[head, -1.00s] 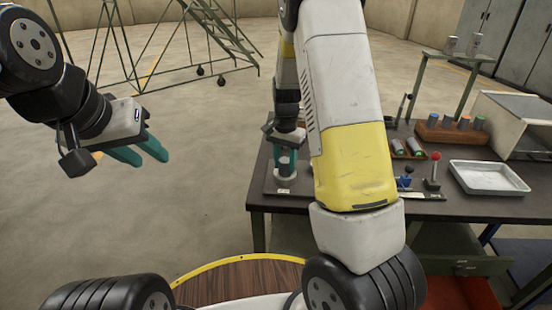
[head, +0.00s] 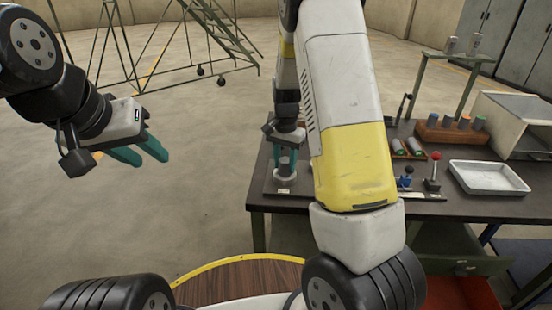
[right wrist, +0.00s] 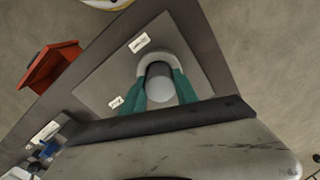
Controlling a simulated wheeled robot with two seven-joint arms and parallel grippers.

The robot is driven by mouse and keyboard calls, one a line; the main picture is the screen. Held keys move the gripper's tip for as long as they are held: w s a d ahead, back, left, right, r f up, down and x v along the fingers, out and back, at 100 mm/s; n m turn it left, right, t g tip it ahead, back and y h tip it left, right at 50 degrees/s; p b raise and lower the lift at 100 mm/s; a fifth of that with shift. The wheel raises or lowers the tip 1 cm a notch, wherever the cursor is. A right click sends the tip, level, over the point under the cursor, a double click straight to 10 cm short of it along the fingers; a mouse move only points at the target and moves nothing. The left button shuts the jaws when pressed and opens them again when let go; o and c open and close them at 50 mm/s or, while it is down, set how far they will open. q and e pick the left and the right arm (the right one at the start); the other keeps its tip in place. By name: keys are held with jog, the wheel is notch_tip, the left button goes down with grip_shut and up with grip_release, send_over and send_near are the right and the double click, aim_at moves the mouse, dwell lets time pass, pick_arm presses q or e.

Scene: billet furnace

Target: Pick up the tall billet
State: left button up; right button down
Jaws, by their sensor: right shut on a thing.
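The tall billet is a grey cylinder that shows end-on in the right wrist view (right wrist: 161,88) and, small, in the head view (head: 285,166). It appears upright at a light grey ring (right wrist: 172,54) on a flat labelled plate (right wrist: 112,78) at the table's left end. My right gripper (head: 287,158) is shut on the billet from above, a teal finger on each side. I cannot tell whether the billet's foot touches the plate. My left gripper (head: 140,153) is open and empty over the floor at left, away from the table.
On the dark table (head: 470,208) stand a red-knobbed lever (head: 433,172), a white tray (head: 488,178), a brown block with several short cylinders (head: 448,134) and a raised shelf (head: 456,57). My right arm hides the table's middle. The floor at left is clear up to a metal stair frame (head: 160,70).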

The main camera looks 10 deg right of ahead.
jog(key=shift+r, duration=0.15)
jog(key=shift+r, duration=0.55)
jog(key=shift+s+a+r, duration=0.1)
jog(key=shift+s+r, duration=0.05)
jog(key=shift+r, duration=0.45)
jog(key=shift+s+r, duration=0.15)
jog(key=shift+r, duration=0.45)
jog(key=s+a+r, duration=0.1)
jog(key=s+a, duration=0.1)
jog(key=s, duration=0.5)
jog(key=s+a+r, duration=0.2)
jog(key=s, duration=0.5)
jog(key=shift+s+r, duration=0.2)
jog(key=shift+s, duration=0.2)
jog(key=shift+a, duration=0.1)
